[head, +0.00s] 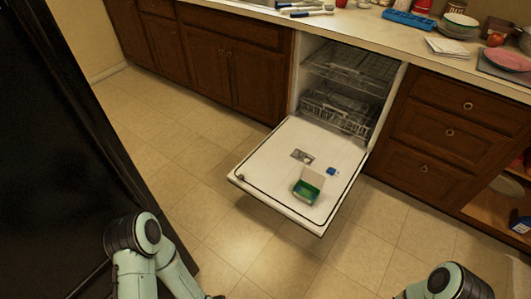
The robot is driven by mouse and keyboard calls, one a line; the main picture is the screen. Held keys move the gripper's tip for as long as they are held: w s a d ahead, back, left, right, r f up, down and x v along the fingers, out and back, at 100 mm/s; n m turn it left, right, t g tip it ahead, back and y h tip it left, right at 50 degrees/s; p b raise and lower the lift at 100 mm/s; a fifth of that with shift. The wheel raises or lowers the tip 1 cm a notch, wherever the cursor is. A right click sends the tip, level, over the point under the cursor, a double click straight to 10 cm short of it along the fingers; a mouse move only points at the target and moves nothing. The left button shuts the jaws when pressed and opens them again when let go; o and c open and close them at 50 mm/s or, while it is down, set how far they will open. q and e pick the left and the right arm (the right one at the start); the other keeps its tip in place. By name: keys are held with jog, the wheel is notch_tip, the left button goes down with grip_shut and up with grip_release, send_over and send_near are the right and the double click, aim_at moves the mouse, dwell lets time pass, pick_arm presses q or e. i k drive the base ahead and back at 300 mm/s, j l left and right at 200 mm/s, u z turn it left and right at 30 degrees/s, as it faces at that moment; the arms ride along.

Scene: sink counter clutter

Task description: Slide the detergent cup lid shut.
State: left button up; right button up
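The detergent cup (302,156) is a small grey fitting set in the inner face of the open dishwasher door (262,168). It is too small to tell clearly how its lid stands. A green box with a raised white flap (307,190) sits on the door, nearer to me than the cup. A small blue item (332,171) lies to the right of the cup. Parts of both my arms show at the bottom edge, well away from the door. Neither gripper's fingers can be seen.
The dishwasher door lies folded down over the tiled floor (215,215), with racks (335,112) inside. Wooden cabinets (223,65) flank it. The counter above holds a blue tray (408,19), bowls (459,27) and other clutter. A black upright surface (50,130) stands at left. The floor before the door is clear.

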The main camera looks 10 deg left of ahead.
aim_at(297, 154)
jog(key=i+l+z, duration=0.1)
jog(key=i+z, duration=0.35)
jog(key=i, duration=0.35)
jog(key=i+j+z, duration=0.3)
jog(key=j, duration=0.25)
jog(key=i+j+z, duration=0.2)
jog(key=j, duration=0.15)
